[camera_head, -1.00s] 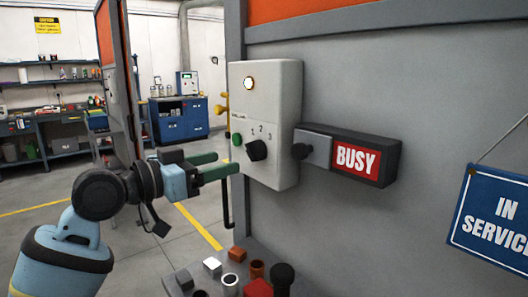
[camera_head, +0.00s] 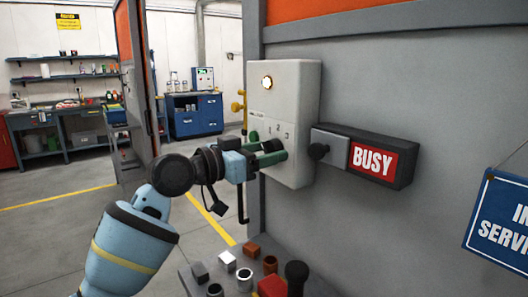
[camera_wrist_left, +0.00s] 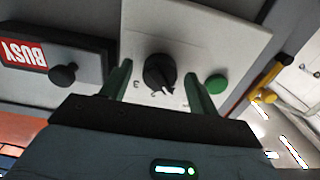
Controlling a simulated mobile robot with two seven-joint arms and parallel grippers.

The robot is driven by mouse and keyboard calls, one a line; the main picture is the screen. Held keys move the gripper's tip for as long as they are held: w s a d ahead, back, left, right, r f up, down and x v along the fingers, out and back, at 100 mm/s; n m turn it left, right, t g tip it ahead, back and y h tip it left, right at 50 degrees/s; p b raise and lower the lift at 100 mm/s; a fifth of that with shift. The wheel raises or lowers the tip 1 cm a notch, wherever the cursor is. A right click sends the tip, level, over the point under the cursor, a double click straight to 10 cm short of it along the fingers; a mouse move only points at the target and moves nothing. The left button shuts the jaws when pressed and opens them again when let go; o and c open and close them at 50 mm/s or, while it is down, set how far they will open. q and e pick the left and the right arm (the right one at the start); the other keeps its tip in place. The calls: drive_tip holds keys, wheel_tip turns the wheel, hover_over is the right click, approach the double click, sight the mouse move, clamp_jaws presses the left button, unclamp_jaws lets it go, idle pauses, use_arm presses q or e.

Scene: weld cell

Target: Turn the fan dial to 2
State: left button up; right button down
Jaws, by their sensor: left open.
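The fan dial is a black knob (camera_wrist_left: 159,72) on a pale control box (camera_head: 301,90) fixed to the grey wall. Several numbers are printed by the dial, and a green button (camera_wrist_left: 217,84) sits beside it. My left gripper (camera_head: 275,150) is at the box face, its green fingers open on either side of the knob. In the left wrist view the left gripper (camera_wrist_left: 158,88) shows the knob between its fingertips, with gaps at both sides. In the head view the fingers mostly cover the dial. My right gripper is not in view.
A dark box with a BUSY sign (camera_head: 372,161) and a black knob (camera_head: 318,151) juts from the wall right of the control box. A lit lamp (camera_head: 267,82) is on the box. Below stands a surface with several small parts (camera_head: 245,273). A blue sign (camera_head: 504,218) hangs at right.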

use_arm(q)
drive_tip(key=shift+d, duration=0.1)
drive_tip(key=c, duration=1)
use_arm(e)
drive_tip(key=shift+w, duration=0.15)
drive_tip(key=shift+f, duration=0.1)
use_arm(q)
drive_tip(key=shift+w+f+m+b, duration=0.15)
drive_tip(key=shift+m+b, duration=0.25)
drive_tip(key=shift+m, duration=0.6)
drive_tip(key=m+b, duration=0.1)
drive_tip(key=m, duration=0.2)
drive_tip(key=shift+m+b, duration=0.5)
drive_tip(key=shift+m, duration=1.3)
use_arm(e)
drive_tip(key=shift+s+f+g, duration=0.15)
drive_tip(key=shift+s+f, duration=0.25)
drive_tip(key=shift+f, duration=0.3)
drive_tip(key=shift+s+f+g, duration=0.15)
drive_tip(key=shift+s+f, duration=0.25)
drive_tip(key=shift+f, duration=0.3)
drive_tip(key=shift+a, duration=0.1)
